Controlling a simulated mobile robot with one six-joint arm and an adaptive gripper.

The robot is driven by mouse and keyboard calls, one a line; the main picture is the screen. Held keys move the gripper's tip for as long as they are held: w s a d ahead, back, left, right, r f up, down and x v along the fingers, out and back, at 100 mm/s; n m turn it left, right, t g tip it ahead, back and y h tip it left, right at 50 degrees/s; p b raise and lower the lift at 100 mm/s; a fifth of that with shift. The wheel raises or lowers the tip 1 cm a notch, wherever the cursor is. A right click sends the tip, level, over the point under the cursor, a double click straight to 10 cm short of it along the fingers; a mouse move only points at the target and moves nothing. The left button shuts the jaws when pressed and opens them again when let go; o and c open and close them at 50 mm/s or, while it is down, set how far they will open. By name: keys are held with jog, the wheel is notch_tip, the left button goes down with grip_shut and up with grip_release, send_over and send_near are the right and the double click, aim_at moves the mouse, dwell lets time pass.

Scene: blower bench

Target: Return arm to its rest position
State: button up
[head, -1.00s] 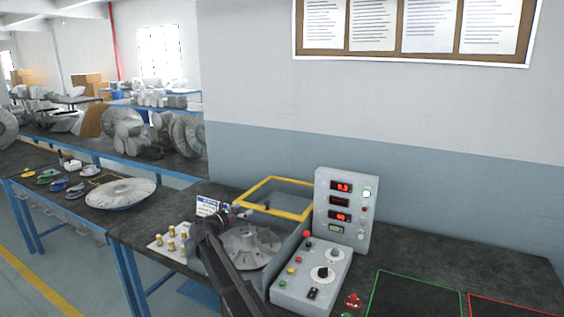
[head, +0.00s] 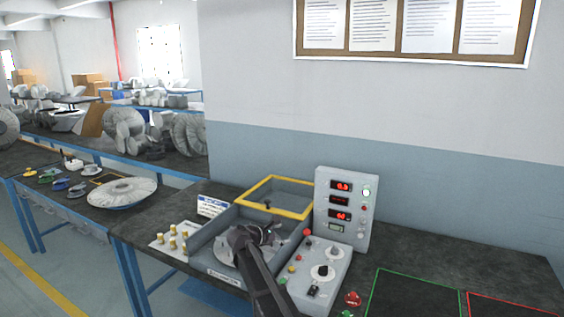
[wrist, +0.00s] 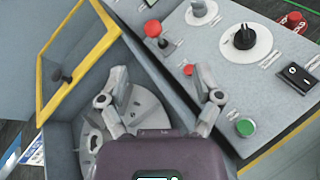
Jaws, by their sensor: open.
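My gripper (wrist: 160,88) is open in the wrist view, with nothing between its two grey fingers. It is above the grey open-topped box of the test machine and near the control panel (wrist: 225,60). A ribbed grey impeller disc (wrist: 95,130) lies in the box below and left of the fingers; the gripper hides part of it. In the head view my dark arm reaches up from the bottom, and my gripper (head: 262,236) is over the box, covering much of the disc.
The yellow-framed lid (head: 307,215) stands raised behind the box. A display unit (head: 345,210) is to the right. Brass weights (head: 173,242) stand on a plate at left. Another impeller (head: 121,192) lies farther left. Green-outlined (head: 415,295) and red-outlined areas at right look empty.

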jog(key=s+d+f+m+g+y, duration=0.1)
jog(key=s+d+f+m+g, duration=0.1)
jog(key=s+d+m, duration=0.1)
jog(key=s+d+f+m+g+y, duration=0.1)
jog(key=s+d+f+m, duration=0.2)
jog(key=s+d, duration=0.3)
jog(key=s+d+f+m+g+y, duration=0.1)
jog(key=s+d+f+m+g, duration=0.1)
jog(key=s, duration=0.4)
jog(key=shift+d+f+m+g+y, duration=0.2)
jog(key=shift+d+m, duration=0.25)
jog(key=shift+d, duration=0.25)
jog(key=shift+d+f+m+g+y, duration=0.1)
jog(key=shift+d+f+m+y, duration=0.1)
jog(key=shift+d+m, duration=0.35)
jog(key=s+d+f+m+g+y, duration=0.1)
jog(key=s+f+m+y, duration=0.1)
jog(key=s+m, duration=0.3)
jog(key=s+d+f+m+g+y, duration=0.1)
jog(key=s+m+y, duration=0.4)
jog(key=s, duration=0.8)
jog(key=shift+s+d+f+m+g+p, duration=0.25)
jog(key=shift+d+f+m+g+p, duration=0.1)
jog(key=shift+d+g, duration=0.35)
